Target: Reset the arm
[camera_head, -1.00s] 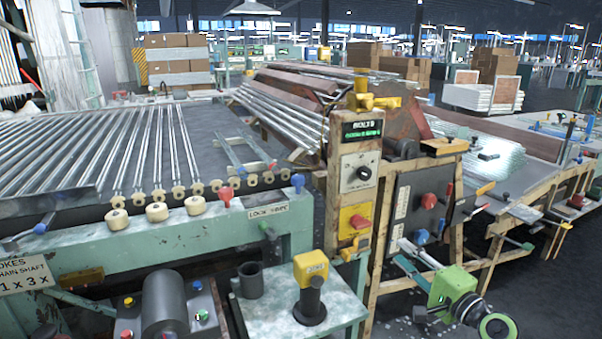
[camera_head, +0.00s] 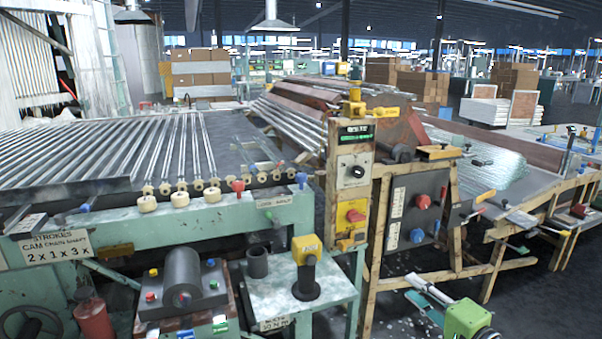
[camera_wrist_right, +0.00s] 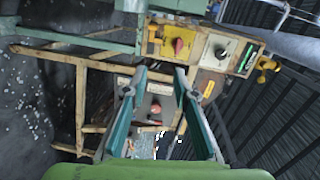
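My right gripper (camera_head: 418,290) shows at the lower right of the head view, with a green body and thin fingers pointing up and left. In the right wrist view (camera_wrist_right: 160,78) its two teal fingers are spread apart with nothing between them. Behind the gap is the dark control panel with a red knob (camera_wrist_right: 155,108); no finger visibly grips it. In the head view this panel (camera_head: 417,207) stands beyond the gripper, up and left of it. My left gripper is not in view.
A wooden post with a dial box (camera_head: 355,172) stands left of the panel. A small table (camera_head: 270,298) holds a yellow-topped black lever (camera_head: 306,268). Glass tubes lie on the large green bench (camera_head: 160,230). Dark open floor lies right of the gripper.

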